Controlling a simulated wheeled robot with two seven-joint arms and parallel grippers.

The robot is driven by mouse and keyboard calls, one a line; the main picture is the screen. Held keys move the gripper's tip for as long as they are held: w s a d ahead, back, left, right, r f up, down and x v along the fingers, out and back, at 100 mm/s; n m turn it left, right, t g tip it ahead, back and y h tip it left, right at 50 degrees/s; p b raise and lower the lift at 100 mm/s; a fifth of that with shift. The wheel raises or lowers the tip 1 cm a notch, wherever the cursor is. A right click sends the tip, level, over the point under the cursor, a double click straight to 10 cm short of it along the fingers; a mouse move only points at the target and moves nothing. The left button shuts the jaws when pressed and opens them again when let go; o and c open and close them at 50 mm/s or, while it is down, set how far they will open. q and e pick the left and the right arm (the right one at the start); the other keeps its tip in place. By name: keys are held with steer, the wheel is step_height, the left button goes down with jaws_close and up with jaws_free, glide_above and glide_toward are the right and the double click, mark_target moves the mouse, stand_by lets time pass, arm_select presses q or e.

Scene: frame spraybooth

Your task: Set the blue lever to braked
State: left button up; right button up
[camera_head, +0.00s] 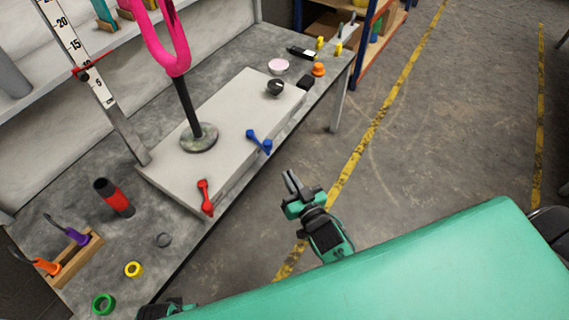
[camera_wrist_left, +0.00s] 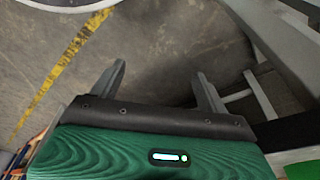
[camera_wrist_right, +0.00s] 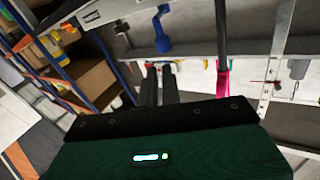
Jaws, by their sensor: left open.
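The blue lever (camera_head: 259,142) sits on the front edge of the pale raised panel (camera_head: 225,120) on the bench, to the right of the black post. It also shows in the right wrist view (camera_wrist_right: 161,32), ahead of the fingers and apart from them. My right gripper (camera_head: 291,182) is in front of the bench, below and right of the blue lever in the head view. Its fingers are close together with nothing visible between them. My left gripper's spread, empty fingers show in the left wrist view (camera_wrist_left: 165,85) over floor; only a small part of that arm shows in the head view.
A red lever (camera_head: 205,198) is on the same panel edge, to the left. A black knob (camera_head: 275,88) and the post with a pink hook (camera_head: 170,45) stand on the panel. A red-black cylinder (camera_head: 114,198) and rings lie on the bench. Floor in front is clear.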

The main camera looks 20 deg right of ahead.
steer(key=w+d+m, duration=0.1)
steer(key=m, duration=0.3)
steer(key=w+d+m, duration=0.1)
steer(key=d+m, duration=0.1)
steer(key=m, duration=0.2)
steer(key=w+d+m, duration=0.1)
steer(key=m, duration=0.3)
steer(key=shift+d+r+b, duration=0.15)
steer(key=shift+b, duration=0.2)
jaws_close()
arm_select(q)
steer(key=shift+w+d+r, duration=0.1)
steer(key=shift+d+r, duration=0.3)
steer(key=shift+r, duration=0.1)
arm_select(e)
steer(key=w+a+m, duration=0.3)
steer(key=w+m, duration=0.1)
steer(key=w, duration=0.5)
steer(key=shift+a, duration=0.35)
arm_select(q)
steer(key=shift+r, duration=0.1)
arm_select(e)
steer(key=shift+r, duration=0.1)
